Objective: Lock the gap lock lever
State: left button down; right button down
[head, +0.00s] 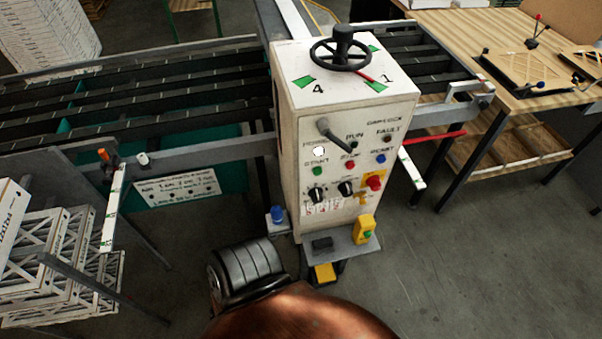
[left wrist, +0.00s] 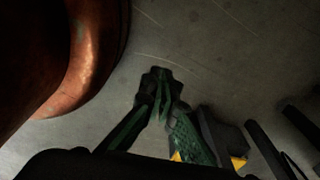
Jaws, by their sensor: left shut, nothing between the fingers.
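A cream control box (head: 345,110) stands in the middle of the head view. A dark lever (head: 334,134) sits on the upper left of its front face, slanting down to the right. The words "gap lock" appear at the upper right of that face, so I take this lever as the gap lock lever. My left gripper (left wrist: 158,82) shows in the left wrist view, fingers together and empty, over bare floor. The lever does not show in the left wrist view. My right gripper is not in view.
A black handwheel (head: 342,55) tops the box. Buttons and knobs cover its front, above a small grey shelf (head: 342,242) with a yellow switch box (head: 363,229). Roller conveyors run behind, left and right. A wooden table (head: 470,40) stands at right.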

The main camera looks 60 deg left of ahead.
aim_at(322, 125)
jog(key=k, duration=0.4)
jog(key=u, duration=1.65)
